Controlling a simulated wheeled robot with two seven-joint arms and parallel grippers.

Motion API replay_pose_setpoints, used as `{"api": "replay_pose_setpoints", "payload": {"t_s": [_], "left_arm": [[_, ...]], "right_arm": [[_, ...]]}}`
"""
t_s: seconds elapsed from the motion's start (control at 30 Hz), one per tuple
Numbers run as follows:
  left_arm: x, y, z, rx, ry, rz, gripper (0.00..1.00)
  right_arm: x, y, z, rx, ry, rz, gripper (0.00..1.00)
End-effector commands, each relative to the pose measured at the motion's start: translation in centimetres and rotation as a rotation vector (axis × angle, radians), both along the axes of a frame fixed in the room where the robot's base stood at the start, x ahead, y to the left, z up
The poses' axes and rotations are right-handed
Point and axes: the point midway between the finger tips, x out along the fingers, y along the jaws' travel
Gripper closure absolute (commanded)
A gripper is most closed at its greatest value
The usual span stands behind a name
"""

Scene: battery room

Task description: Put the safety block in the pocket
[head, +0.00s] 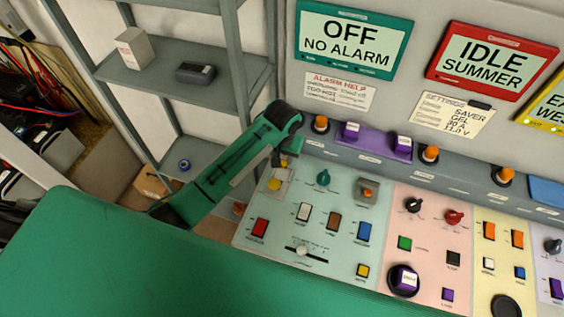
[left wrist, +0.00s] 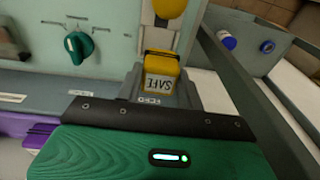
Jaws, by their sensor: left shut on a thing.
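The safety block (left wrist: 162,75) is yellow with a white label reading SAFE, upside down in the left wrist view. It sits between the grey fingers of my left gripper (left wrist: 162,92), which is shut on it. In the head view my left gripper (head: 284,153) is at the upper left corner of the control panel, and a small yellow part of the block (head: 284,162) shows below it. A round yellow knob (head: 275,184) on a pale plate is close by; it also shows in the left wrist view (left wrist: 170,7). I cannot make out the pocket. My right gripper is out of view.
The control panel (head: 325,262) carries several switches and knobs, including a teal knob (head: 323,178). A purple tray (head: 375,143) with two purple blocks lies on the ledge behind. A grey shelf (head: 170,75) stands at left, holding a white box (head: 134,48) and a dark device (head: 196,73).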

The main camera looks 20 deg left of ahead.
Motion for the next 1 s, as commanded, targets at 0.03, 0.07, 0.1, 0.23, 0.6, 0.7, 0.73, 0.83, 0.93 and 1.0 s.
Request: {"api": "replay_pose_setpoints", "payload": {"t_s": [0.03,0.07,0.1,0.23,0.6,0.7,0.73,0.83,0.93,1.0], "left_arm": [[0.0,0.0,-0.5,0.0,0.002,0.0,0.86],[0.0,0.0,-0.8,0.0,0.002,0.0,0.86],[0.0,0.0,-1.1,0.0,0.001,0.0,0.86],[0.0,0.0,-2.3,0.0,0.003,0.0,0.86],[0.0,-0.1,-5.3,-0.001,-0.001,-0.001,0.86],[0.0,-0.1,-5.3,-0.001,-0.001,0.0,0.86],[0.0,-0.1,-5.3,-0.002,-0.001,0.0,0.86],[0.0,-0.1,-5.6,-0.001,0.0,0.0,0.86],[0.0,-0.1,-5.6,-0.001,0.0,0.0,0.51],[0.0,-0.1,-5.6,-0.001,0.0,0.0,0.4]], "right_arm": [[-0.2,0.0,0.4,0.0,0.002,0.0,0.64],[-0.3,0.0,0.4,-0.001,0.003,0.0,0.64],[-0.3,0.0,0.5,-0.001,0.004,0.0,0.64],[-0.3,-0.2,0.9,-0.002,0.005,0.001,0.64],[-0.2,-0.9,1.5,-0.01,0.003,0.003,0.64],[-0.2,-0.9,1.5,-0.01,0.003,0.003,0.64],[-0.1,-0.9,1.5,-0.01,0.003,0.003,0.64],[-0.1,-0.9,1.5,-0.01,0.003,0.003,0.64],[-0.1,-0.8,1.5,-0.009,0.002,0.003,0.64],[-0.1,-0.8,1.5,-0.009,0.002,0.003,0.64]]}}
